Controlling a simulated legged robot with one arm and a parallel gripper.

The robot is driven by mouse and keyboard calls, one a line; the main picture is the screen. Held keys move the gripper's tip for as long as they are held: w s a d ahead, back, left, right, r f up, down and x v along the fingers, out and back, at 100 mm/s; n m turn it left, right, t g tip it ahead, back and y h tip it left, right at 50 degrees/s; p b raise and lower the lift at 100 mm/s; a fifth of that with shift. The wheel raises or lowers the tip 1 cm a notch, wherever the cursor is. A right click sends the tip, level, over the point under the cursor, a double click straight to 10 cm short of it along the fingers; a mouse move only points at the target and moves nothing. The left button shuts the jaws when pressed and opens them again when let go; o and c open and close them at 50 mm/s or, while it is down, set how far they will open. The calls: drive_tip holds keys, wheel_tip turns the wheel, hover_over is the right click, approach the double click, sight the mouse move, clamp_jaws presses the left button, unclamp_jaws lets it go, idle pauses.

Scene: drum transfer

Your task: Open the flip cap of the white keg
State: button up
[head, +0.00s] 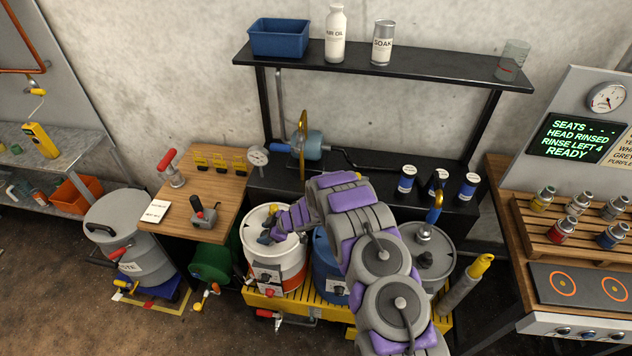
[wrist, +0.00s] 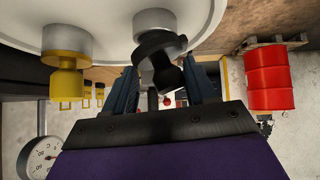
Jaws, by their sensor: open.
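The white keg (head: 256,254) stands left of centre in the head view, with an orange-red lower band. Its white top (wrist: 90,12) fills the upper part of the wrist view. A black flip cap (wrist: 160,45) sits on a silver neck on that top. My gripper (head: 268,236) is over the keg top in the head view. In the wrist view my gripper (wrist: 163,82) is open, with its two fingers on either side of the cap's dark tab. I cannot tell whether either finger touches it. The cap looks closed, though its hinge is unclear.
A yellow-based silver fitting (wrist: 65,55) is beside the cap on the keg top. A blue drum (head: 325,262) and a grey drum (head: 430,262) stand to the right on a yellow pallet (head: 290,301). A wooden table (head: 215,190) is close on the left.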

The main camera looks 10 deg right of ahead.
drive_tip(key=shift+w+d+g, duration=0.15)
drive_tip(key=shift+w+g, duration=0.05)
drive_tip(key=shift+g, duration=0.1)
drive_tip(key=shift+d+p, duration=0.1)
drive_tip(key=shift+p, duration=0.2)
drive_tip(key=p+v, duration=0.2)
drive_tip(key=v, duration=1.5)
drive_tip(key=w+d+r+m+t+h+b, duration=0.2)
drive_tip(key=w+d+r+t+h, duration=0.1)
drive_tip(key=w+d+r, duration=0.3)
drive_tip(key=shift+d+r+m+t, duration=0.25)
drive_tip(key=shift+d+m+t, duration=0.05)
drive_tip(key=shift+d, duration=0.2)
drive_tip(key=shift+w, duration=0.15)
